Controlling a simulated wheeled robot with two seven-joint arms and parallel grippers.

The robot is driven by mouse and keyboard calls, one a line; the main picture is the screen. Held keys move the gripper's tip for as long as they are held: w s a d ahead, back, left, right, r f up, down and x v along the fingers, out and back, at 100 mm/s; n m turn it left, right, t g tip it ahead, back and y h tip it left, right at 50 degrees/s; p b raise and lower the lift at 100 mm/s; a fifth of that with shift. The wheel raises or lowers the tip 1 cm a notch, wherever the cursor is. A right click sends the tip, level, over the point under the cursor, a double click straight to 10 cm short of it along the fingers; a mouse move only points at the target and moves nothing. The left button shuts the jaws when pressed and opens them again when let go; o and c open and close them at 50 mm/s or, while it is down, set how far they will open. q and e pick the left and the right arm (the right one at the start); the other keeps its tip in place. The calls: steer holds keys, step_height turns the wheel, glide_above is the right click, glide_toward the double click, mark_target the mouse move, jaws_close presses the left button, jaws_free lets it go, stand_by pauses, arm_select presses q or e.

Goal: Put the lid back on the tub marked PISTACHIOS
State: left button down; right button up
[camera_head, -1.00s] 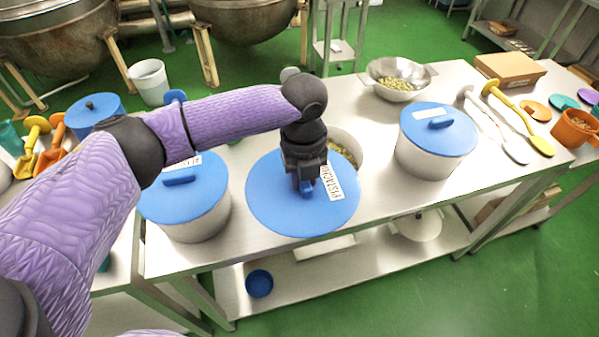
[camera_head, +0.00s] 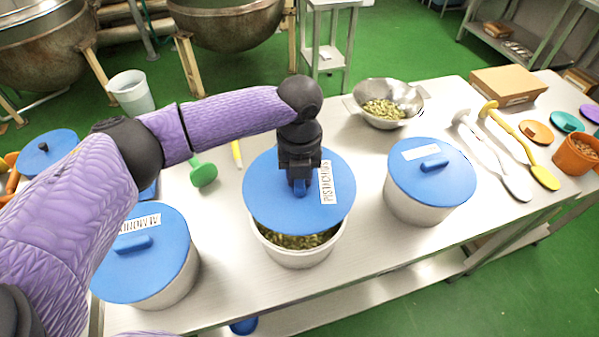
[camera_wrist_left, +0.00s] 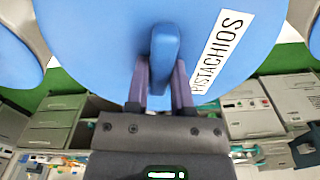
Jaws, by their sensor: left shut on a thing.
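My left gripper (camera_head: 300,186) is shut on the handle of the blue lid (camera_head: 268,205) labelled PISTACHIOS. In the left wrist view the gripper (camera_wrist_left: 163,80) has its fingers on both sides of the lid's handle (camera_wrist_left: 165,50), and the PISTACHIOS label (camera_wrist_left: 222,50) is readable. The white tub (camera_head: 297,255) under the lid holds green nuts (camera_head: 300,241). The lid hangs over the tub's back part, and the nuts show at the front, so it is not aligned with the rim. Whether it touches the rim is unclear. My right gripper is not seen.
A tub with a blue lid marked ALMONDS (camera_head: 150,262) stands left, and another blue-lidded tub (camera_head: 432,182) right. A metal bowl of nuts (camera_head: 385,103) stands behind. A green scoop (camera_head: 203,174) and a yellow-handled spatula (camera_head: 530,165) lie on the steel table (camera_head: 360,240).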

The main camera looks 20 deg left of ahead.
arm_select(q)
steer(key=shift+s+f+b, duration=0.25)
steer(key=shift+b, duration=0.05)
step_height(320, 180, down, 5)
steer(key=b, duration=0.5)
steer(key=shift+s, duration=0.15)
steer(key=shift+f, duration=0.55)
steer(key=shift+w, duration=0.3)
steer(key=shift+r, duration=0.1)
steer(key=shift+p, duration=0.45)
steer(key=shift+f+p, duration=0.3)
steer(key=shift+f, duration=0.1)
stand_by(0.3)
